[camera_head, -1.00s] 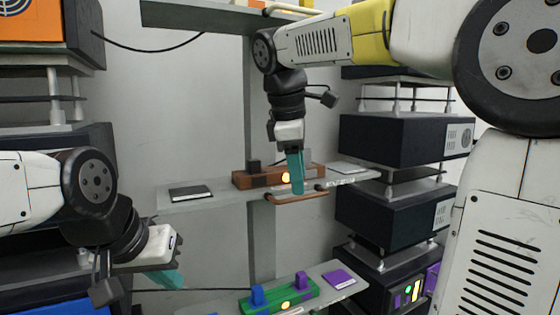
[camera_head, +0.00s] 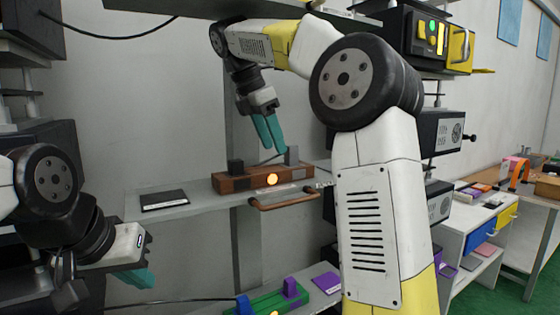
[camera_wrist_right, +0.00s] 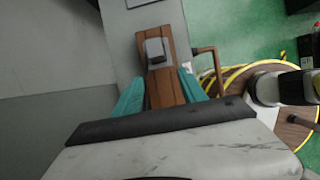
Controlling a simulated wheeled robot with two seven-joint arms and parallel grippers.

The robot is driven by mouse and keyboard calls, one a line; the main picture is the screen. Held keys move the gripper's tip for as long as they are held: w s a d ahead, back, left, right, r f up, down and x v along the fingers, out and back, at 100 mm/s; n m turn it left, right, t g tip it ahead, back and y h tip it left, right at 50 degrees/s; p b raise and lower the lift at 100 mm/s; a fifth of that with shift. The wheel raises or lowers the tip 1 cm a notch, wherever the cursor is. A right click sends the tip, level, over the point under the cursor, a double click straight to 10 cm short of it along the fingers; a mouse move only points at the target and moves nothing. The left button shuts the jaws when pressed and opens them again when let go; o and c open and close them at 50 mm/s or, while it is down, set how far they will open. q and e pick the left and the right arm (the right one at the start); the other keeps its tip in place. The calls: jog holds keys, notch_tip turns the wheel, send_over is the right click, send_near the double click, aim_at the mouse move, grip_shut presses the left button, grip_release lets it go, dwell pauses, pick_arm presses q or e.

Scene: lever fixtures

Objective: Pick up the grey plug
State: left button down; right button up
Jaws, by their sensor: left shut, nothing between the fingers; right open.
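The grey plug (camera_head: 292,155) stands upright at the right end of a brown wooden fixture (camera_head: 225,185) on the upper shelf. The plug also shows in the right wrist view (camera_wrist_right: 155,50), ahead of the fingertips and roughly between their lines. My right gripper (camera_head: 272,147) is open, with teal fingers, just left of and slightly above the plug; nothing is between its fingers. Its fingers also show in the right wrist view (camera_wrist_right: 160,90). My left gripper (camera_head: 138,278) is shut and empty at the lower left, away from the fixture.
A brown handle (camera_head: 284,202) juts forward below. A dark pad (camera_head: 164,200) lies left. A green fixture (camera_head: 280,300) sits on the lower shelf.

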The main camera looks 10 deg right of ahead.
aim_at(291, 149)
jog(key=shift+w+d, duration=0.15)
jog(key=shift+d, duration=0.3)
jog(key=d, duration=0.1)
jog(key=w+d, duration=0.1)
jog(key=d, duration=0.1)
jog(key=shift+x, duration=1.1)
jog(key=shift+w+d+f, duration=0.15)
jog(key=shift+d+f, duration=0.2)
jog(key=shift+f, duration=0.05)
grip_shut()
